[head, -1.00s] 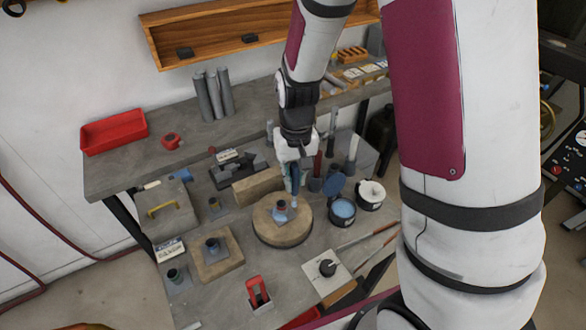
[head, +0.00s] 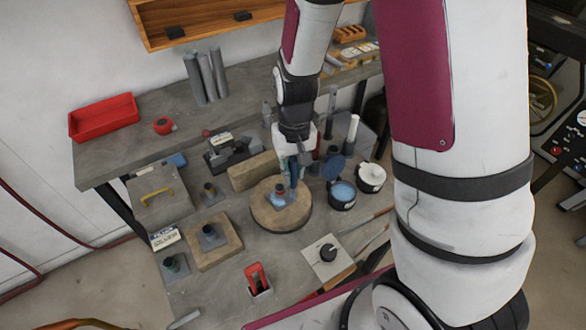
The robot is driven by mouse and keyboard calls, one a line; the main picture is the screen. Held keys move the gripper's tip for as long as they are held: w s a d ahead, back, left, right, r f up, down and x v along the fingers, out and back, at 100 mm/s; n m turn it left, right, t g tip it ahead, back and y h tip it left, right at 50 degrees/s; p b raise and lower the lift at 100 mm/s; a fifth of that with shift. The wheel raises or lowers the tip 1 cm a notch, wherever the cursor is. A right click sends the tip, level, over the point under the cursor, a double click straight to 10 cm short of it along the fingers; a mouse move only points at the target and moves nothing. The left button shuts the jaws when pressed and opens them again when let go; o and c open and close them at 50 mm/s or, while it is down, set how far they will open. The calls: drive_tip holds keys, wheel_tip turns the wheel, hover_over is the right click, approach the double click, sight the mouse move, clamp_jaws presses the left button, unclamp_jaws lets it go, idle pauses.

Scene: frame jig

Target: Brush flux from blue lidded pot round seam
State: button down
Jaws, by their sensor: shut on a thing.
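My gripper (head: 292,163) points down above the round wooden disc (head: 284,221). It is shut on a slim blue-handled tool, seemingly the brush (head: 293,176), held upright. A small fitting (head: 279,190) with a blue base and a dark, reddish-rimmed top stands on the disc. The brush's lower end is just right of this fitting; whether it touches the seam I cannot tell. The blue pot (head: 342,197) stands right of the disc, open, with light blue contents showing. Its round blue lid (head: 335,167) is tilted up behind it.
A white-topped dark pot (head: 370,177) stands right of the blue pot. A wooden block (head: 255,170) lies behind the disc. A square board (head: 213,244) with a fitting is left, a red clamp-like piece (head: 256,277) in front, and a knobbed plate (head: 327,255) front right.

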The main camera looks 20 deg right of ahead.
drive_tip(key=shift+f, duration=0.5)
idle(0.4)
drive_tip(key=shift+w, duration=0.1)
drive_tip(key=shift+w+a+r+b, duration=0.1)
drive_tip(key=shift+w+a+b, duration=0.15)
drive_tip(key=shift+w, duration=0.35)
drive_tip(key=shift+w+a+b, duration=0.1)
drive_tip(key=shift+w+b, duration=0.2)
drive_tip(key=shift+w, duration=0.25)
drive_tip(key=shift+w, duration=0.1)
drive_tip(key=shift+w+a+b, duration=0.15)
drive_tip(key=shift+w+b, duration=0.1)
drive_tip(key=shift+w, duration=0.3)
drive_tip(key=shift+w+a+b, duration=0.15)
drive_tip(key=shift+w+b, duration=0.05)
drive_tip(key=shift+w, duration=0.35)
drive_tip(key=shift+s, duration=0.1)
